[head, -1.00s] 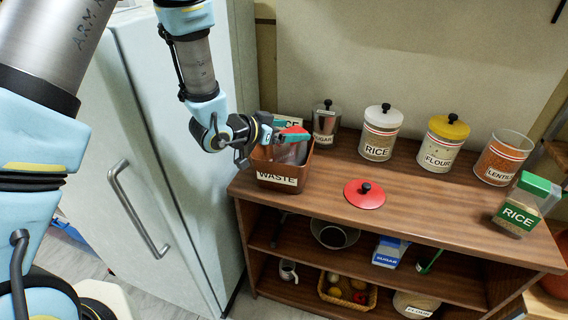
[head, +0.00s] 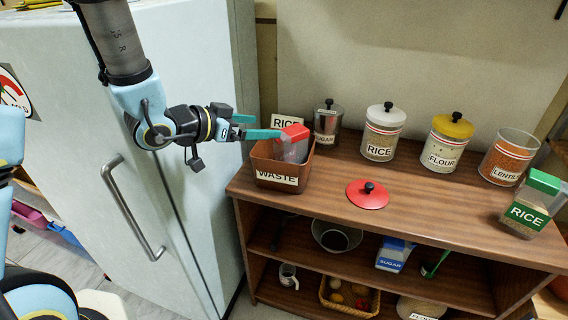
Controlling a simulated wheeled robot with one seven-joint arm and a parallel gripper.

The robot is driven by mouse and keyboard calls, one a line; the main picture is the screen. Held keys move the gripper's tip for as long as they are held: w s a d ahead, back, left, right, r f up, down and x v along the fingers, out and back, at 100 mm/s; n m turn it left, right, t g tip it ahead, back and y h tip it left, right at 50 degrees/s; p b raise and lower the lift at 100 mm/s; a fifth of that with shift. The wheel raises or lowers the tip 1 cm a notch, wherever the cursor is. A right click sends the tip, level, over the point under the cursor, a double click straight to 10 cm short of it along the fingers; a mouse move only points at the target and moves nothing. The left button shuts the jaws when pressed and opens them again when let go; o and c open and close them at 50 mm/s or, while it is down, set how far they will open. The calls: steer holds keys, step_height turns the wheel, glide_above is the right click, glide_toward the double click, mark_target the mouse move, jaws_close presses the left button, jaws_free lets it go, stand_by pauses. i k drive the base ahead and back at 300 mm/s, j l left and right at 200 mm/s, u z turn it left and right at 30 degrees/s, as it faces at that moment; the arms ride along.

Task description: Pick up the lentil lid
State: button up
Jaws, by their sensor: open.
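The lentil lid is a red disc with a black knob (head: 367,195). It lies flat on the wooden shelf top, in front of the jars. The open lentil jar (head: 508,157), with orange contents and no lid on it, stands at the right. My gripper (head: 262,127) is open, with two teal fingers.
The brown waste bin (head: 282,169) holds the red-topped container (head: 293,143). Jars of sugar (head: 327,122), rice (head: 382,133) and flour (head: 446,143) line the back. A green-topped rice box (head: 531,204) stands at the right. The shelf top around the lid is clear.

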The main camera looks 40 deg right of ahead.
mark_target(367, 194)
steer(key=k, duration=1)
